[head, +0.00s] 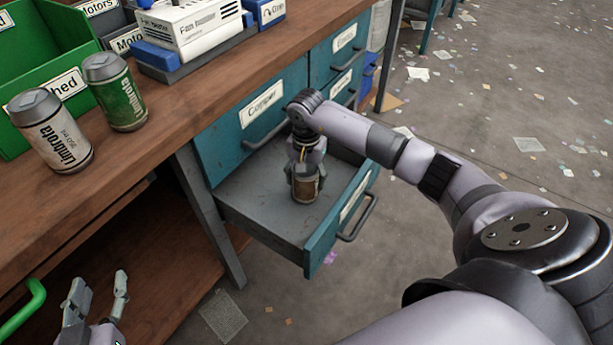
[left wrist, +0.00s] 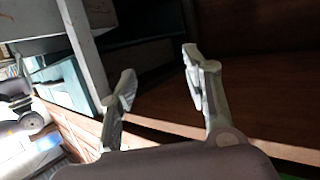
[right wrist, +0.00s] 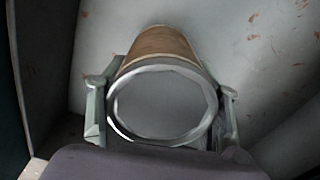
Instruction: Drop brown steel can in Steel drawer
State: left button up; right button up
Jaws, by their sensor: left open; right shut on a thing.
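The brown steel can (head: 305,189) is in the open grey drawer (head: 257,207) under the bench, upright. My right gripper (head: 306,168) reaches down into this drawer and is shut on the can. In the right wrist view the can (right wrist: 160,45) sits between both fingers (right wrist: 160,100), with its pale round end towards the camera. I cannot tell whether its base touches the drawer floor. The label on the drawer's front (head: 352,195) is too slanted to read. My left gripper (head: 98,295) is open and empty at the lower left; its fingers also show in the left wrist view (left wrist: 160,85).
A white can (head: 50,135) and a green can (head: 118,98) stand on the wooden bench (head: 130,165) by a green bin (head: 60,35). Closed teal drawers, one labelled Copper (head: 262,103), stand above the open drawer. Scraps litter the floor.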

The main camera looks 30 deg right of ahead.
pick_arm(q)
jog(key=shift+w+d+r+t, duration=0.1)
jog(key=shift+d+r+t, duration=0.05)
jog(key=shift+r+t, duration=0.15)
pick_arm(e)
jog(key=shift+f, duration=0.15)
jog(key=o, duration=1.1)
pick_arm(q)
jog(key=shift+r, duration=0.15)
pick_arm(e)
notch_tip(320, 180, up, 4)
jog(key=shift+f+p, duration=0.15)
jog(key=shift+p, duration=0.65)
notch_tip(320, 180, up, 10)
jog(key=shift+f+p, duration=0.25)
jog(key=shift+p, duration=0.75)
pick_arm(q)
jog(key=s+a+f+g+y, duration=0.2)
jog(key=s+a+f+g, duration=0.3)
jog(key=s+f+g, duration=0.5)
jog(key=s+f, duration=0.1)
jog(key=s, duration=0.2)
jog(key=shift+s+f+n, duration=0.2)
jog(key=shift+f+n, duration=0.05)
jog(key=shift+n, duration=0.05)
